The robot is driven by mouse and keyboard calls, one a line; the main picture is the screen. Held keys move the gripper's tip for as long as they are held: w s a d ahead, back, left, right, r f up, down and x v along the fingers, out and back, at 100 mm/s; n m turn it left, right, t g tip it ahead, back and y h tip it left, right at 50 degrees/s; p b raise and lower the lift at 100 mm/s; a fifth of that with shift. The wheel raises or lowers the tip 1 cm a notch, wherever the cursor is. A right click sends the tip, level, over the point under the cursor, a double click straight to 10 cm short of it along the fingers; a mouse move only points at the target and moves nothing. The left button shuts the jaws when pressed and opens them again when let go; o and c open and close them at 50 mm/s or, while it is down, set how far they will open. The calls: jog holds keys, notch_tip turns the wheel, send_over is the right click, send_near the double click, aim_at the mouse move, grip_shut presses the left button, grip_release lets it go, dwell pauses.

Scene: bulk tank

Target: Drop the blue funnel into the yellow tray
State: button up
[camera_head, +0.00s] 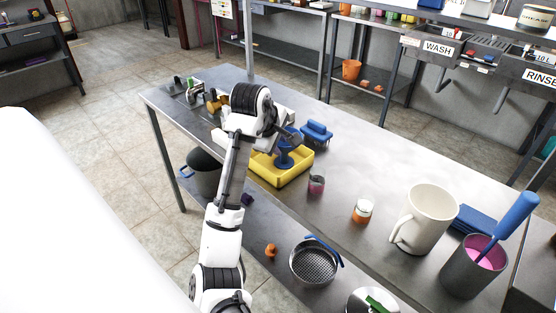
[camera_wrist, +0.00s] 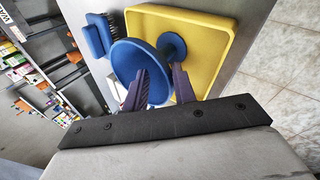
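The yellow tray (camera_head: 300,174) sits on the steel table, and it fills the upper right of the wrist view (camera_wrist: 205,45). The blue funnel (camera_head: 284,158) is at the tray, within its outline in the head view. In the wrist view its wide round part (camera_wrist: 132,58) overlaps the tray's left edge, and a smaller dark blue round part (camera_wrist: 171,46) shows over the tray floor. My gripper (camera_wrist: 160,70) is open, its two fingers apart right at the funnel, the left one overlapping the wide part. Contact with the funnel is unclear. My wrist partly hides the funnel in the head view.
A blue brush (camera_head: 316,131) lies just behind the tray. A small pink-filled jar (camera_head: 316,184), an orange jar (camera_head: 362,211) and a white pitcher (camera_head: 426,218) stand to the right. A dark bucket (camera_head: 204,172) is below the table's front edge.

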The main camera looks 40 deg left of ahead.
jog(key=p+v, duration=0.1)
jog(key=v, duration=1.2)
jog(key=shift+s+r, duration=0.1)
jog(key=shift+r, duration=0.05)
